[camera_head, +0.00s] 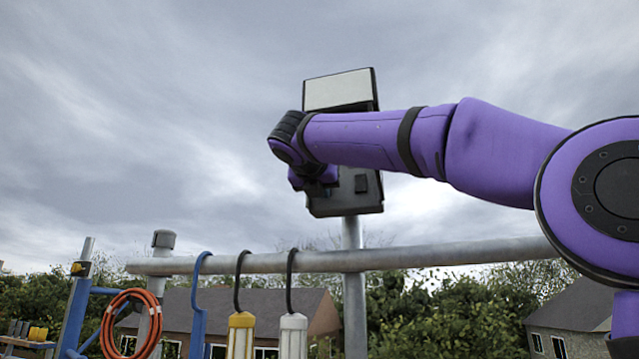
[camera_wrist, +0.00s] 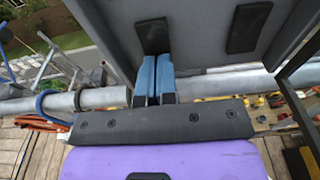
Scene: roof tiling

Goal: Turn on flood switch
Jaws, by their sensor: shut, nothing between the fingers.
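The flood light stands on a metal post, with a pale lamp panel (camera_head: 338,90) on top and a grey box (camera_head: 345,205) below, partly hidden by my arm. A dark rectangular switch (camera_head: 361,183) shows on the box's face. In the wrist view the grey box face (camera_wrist: 205,30) carries two dark rectangles, a left one (camera_wrist: 152,35) and a right one (camera_wrist: 249,27). My gripper (camera_wrist: 154,60) is shut and empty. Its blue fingertips are at the lower edge of the left rectangle; I cannot tell whether they touch it.
A horizontal metal rail (camera_head: 420,257) runs below the box. A blue hook (camera_head: 199,300), a yellow work lamp (camera_head: 241,335), a white work lamp (camera_head: 293,335) and an orange cable coil (camera_head: 130,325) hang to the left. Open sky surrounds the lamp.

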